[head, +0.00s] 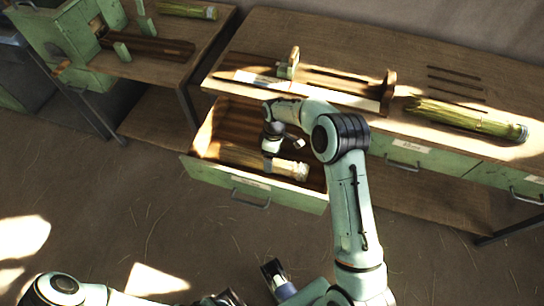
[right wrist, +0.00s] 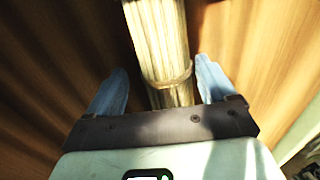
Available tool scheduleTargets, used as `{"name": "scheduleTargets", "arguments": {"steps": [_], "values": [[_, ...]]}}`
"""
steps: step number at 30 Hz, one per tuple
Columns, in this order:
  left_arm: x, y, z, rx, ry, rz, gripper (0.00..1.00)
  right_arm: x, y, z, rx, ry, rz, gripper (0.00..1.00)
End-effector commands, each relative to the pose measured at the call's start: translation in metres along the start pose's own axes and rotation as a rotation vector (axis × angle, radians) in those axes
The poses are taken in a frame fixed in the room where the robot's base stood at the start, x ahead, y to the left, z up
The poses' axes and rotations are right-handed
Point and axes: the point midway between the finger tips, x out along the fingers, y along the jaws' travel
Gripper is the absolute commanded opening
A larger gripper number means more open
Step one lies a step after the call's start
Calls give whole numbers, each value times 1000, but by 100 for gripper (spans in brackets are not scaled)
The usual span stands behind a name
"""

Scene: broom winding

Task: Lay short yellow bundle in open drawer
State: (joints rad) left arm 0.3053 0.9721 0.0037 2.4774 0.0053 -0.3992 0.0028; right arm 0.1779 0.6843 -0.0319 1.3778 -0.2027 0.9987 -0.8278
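The short yellow bundle (head: 285,167) of pale straw lies in the open green drawer (head: 230,188), along its front wall. My right gripper (head: 269,162) reaches down into the drawer over this bundle. In the right wrist view the bundle (right wrist: 160,45), with a tie around it, lies between the two blue fingers. There is a gap on both sides, so the right gripper is open and not gripping it. Part of my left arm shows at the bottom edge of the head view; its fingers are not clear enough to judge.
A longer greenish-yellow bundle (head: 465,118) lies on the bench top (head: 420,60) at right, beside several dark rods (head: 455,80). A wooden jig (head: 340,85) stands behind the drawer. Another bundle (head: 190,10) lies on the left bench. Closed drawers (head: 410,152) are at right.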

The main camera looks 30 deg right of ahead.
Motion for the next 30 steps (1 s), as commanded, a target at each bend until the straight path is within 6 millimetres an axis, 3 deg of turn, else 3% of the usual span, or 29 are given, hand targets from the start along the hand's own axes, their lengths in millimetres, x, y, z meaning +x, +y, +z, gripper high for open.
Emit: {"name": "scheduleTargets", "arguments": {"steps": [11,14,24,30], "values": [[0,0,0,0,-1,0,47,-6,0,0,0,1,1,84],[-1,0,1,0,-2,0,47,-20,1,0,0,3,3,84],[-7,1,4,-1,-12,-3,47,-96,0,0,1,3,3,84],[-10,2,6,-2,-17,-4,47,-125,0,-1,0,2,2,84]]}}
